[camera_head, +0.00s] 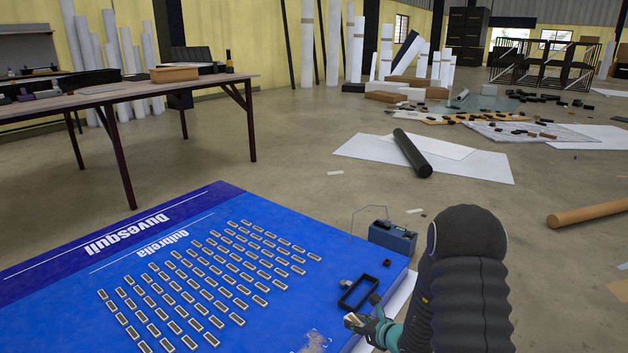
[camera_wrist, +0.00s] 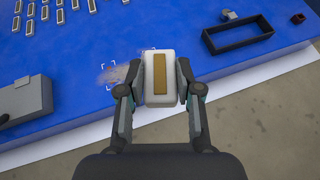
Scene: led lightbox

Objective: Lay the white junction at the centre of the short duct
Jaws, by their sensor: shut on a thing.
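My gripper (camera_head: 362,323) is above the near right edge of the blue panel (camera_head: 230,205), which lies flat. In the wrist view my gripper (camera_wrist: 157,88) is shut on a white block (camera_wrist: 150,97) with a tan strip on its top, the likely white junction. One finger is on each side of it. A scuffed patch with white corner marks (camera_wrist: 124,73) is on the panel just left of the block; it also shows at the bottom edge of the head view (camera_head: 315,342). I cannot tell which thing is the short duct.
An open black tray (camera_head: 359,292) and a small dark block (camera_head: 387,263) sit on the panel near a blue-grey box (camera_head: 392,237). A grey box (camera_wrist: 25,98) stands at left in the wrist view. Rows of small modules (camera_head: 200,285) fill the panel's middle.

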